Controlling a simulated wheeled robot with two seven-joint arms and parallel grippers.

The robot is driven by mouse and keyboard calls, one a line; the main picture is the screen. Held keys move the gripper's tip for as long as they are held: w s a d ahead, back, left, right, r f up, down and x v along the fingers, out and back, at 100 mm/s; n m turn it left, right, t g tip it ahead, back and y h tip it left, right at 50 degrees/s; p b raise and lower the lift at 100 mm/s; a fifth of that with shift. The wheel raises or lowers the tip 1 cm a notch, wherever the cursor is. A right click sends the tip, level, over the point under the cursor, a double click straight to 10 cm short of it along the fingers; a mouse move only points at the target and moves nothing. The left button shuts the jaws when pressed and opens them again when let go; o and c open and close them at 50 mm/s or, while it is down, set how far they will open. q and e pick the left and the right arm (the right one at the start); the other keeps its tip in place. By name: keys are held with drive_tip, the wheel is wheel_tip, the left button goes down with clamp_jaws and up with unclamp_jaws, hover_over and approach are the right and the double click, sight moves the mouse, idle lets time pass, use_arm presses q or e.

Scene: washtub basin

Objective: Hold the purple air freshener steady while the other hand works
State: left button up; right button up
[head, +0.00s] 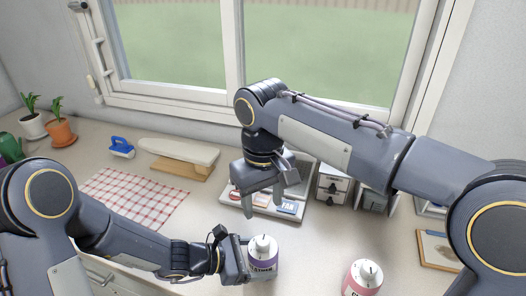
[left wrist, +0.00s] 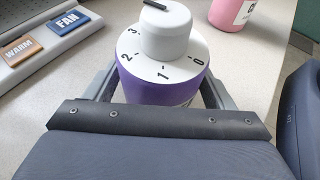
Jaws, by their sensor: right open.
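The purple air freshener (head: 263,262) stands upright on the counter, with a white top and a white dial knob. In the left wrist view the air freshener (left wrist: 150,84) shows numbers 0 to 3 around the knob. My left gripper (head: 248,258) reaches it from the left, and its fingers (left wrist: 160,88) lie against both sides of the purple body. The lower part of the body is hidden behind the gripper. My right gripper (head: 264,207) is open and empty, fingers pointing down, above and behind the air freshener.
A pink canister (head: 361,279) with a similar top stands to the right. Behind is a grey tray (head: 262,209) with labelled blocks. A checked cloth (head: 133,200), an ironing board (head: 178,152), a blue brush (head: 121,147) and potted plants (head: 60,132) are to the left. Small drawers (head: 333,185) stand at the back right.

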use_arm(q)
drive_tip(key=shift+o, duration=1.3)
drive_tip(key=shift+a, duration=0.1)
